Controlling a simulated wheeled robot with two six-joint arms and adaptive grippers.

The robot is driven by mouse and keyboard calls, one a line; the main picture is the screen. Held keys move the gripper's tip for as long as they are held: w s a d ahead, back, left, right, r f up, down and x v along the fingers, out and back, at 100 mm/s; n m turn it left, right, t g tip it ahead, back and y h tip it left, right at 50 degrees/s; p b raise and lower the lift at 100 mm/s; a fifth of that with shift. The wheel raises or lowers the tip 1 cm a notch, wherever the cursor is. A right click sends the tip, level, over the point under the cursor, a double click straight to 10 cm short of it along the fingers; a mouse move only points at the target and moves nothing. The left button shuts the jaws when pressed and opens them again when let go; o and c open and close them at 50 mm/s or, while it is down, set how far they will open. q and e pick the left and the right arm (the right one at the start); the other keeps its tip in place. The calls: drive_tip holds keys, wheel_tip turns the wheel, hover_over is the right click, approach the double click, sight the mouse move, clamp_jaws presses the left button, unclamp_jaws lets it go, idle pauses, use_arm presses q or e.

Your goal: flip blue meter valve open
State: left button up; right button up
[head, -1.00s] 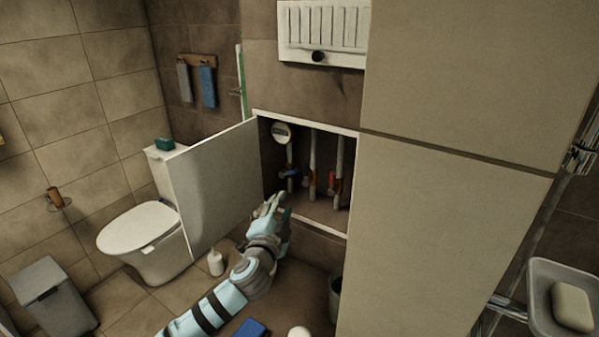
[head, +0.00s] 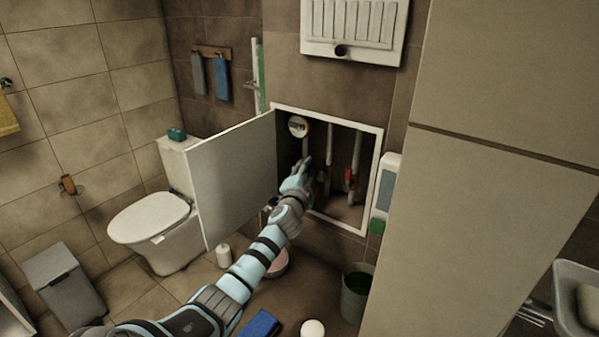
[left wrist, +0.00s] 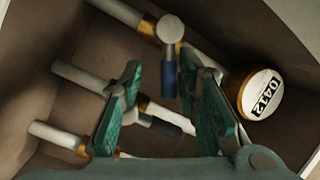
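The open wall box (head: 372,185) holds several upright pipes and a round white meter (head: 298,126). In the left wrist view the meter (left wrist: 262,94) reads 0412. Beside it, the blue valve handle (left wrist: 169,78) runs from a round grey knob-like end near the meter's pipe. My left gripper (head: 303,165) reaches into the box below the meter and hides the blue valve in the head view. In the left wrist view its green fingers (left wrist: 168,90) are apart, on either side of the blue handle, with gaps visible. My right gripper is in neither view.
The box's white door (head: 235,180) stands open to the left of my arm. A red valve handle (head: 349,175) sits on the right pipe. A dispenser (head: 386,188) hangs right of the box.

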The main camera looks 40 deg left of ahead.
use_arm(q)
drive_tip(key=shift+s+a+r, duration=0.3)
drive_tip(key=shift+s+a, duration=0.15)
drive_tip(key=shift+s, duration=0.3)
clamp_jaws()
drive_tip(key=shift+a+r+n+g+h+p, duration=0.35)
drive_tip(key=shift+a+r+n+h+p, duration=0.25)
drive_tip(key=shift+n, duration=0.95)
drive_tip(key=shift+a+r+n+g+h+p, duration=0.35)
drive_tip(key=shift+n+h+p, duration=0.4)
drive_tip(key=shift+n, duration=0.85)
drive_tip(key=shift+a+r+n+g+h+p, duration=0.35)
drive_tip(key=shift+a+n+h+p, duration=0.3)
drive_tip(key=shift+n, duration=0.9)
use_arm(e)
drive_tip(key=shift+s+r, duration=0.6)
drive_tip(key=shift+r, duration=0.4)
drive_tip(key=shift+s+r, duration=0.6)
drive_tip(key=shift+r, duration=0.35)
use_arm(q)
drive_tip(key=shift+d, duration=0.1)
drive_tip(key=shift+f, duration=0.1)
